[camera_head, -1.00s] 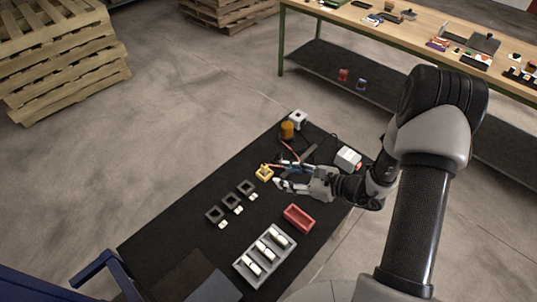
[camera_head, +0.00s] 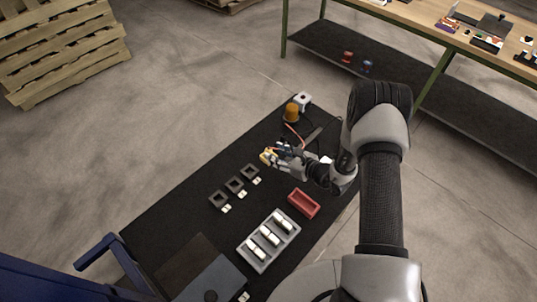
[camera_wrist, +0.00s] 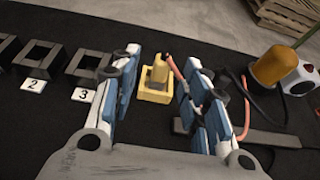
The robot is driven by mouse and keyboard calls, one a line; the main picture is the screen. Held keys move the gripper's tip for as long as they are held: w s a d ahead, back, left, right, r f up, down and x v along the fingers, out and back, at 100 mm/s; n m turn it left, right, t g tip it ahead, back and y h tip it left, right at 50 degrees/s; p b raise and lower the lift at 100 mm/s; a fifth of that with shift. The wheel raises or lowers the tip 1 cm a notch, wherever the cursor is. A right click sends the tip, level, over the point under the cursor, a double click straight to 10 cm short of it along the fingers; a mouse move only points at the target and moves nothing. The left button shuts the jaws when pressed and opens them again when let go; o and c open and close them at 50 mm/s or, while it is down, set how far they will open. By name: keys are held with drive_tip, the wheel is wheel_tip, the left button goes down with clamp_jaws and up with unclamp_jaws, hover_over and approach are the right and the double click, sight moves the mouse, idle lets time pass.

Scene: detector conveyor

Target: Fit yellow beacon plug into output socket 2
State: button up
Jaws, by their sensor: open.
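The yellow beacon plug (camera_wrist: 153,92) stands on the black mat, between the spread fingers of my gripper (camera_wrist: 163,60) in the wrist view. A gap shows on each side of it, so the gripper is open and not holding it. In the head view the plug (camera_head: 266,157) shows at the tips of my gripper (camera_head: 272,153), partly hidden by them. A reddish cable runs from the plug towards the orange beacon (camera_wrist: 275,65). Output socket 2 (camera_wrist: 38,58) is a dark square frame left of the plug, the middle one of three in the head view (camera_head: 235,185); it looks empty.
Socket 3 (camera_wrist: 88,64) lies between socket 2 and my left finger. A white box (camera_wrist: 300,78) stands by the beacon. A red tray (camera_head: 303,204) and a grey rack (camera_head: 268,240) with white cylinders lie nearer. Mat left of the sockets is clear.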

sight(271, 150)
drive_tip(key=b+x, duration=0.1)
drive_tip(key=x, duration=0.4)
drive_tip(key=shift+w+a, duration=0.1)
drive_tip(key=shift+w, duration=0.25)
clamp_jaws()
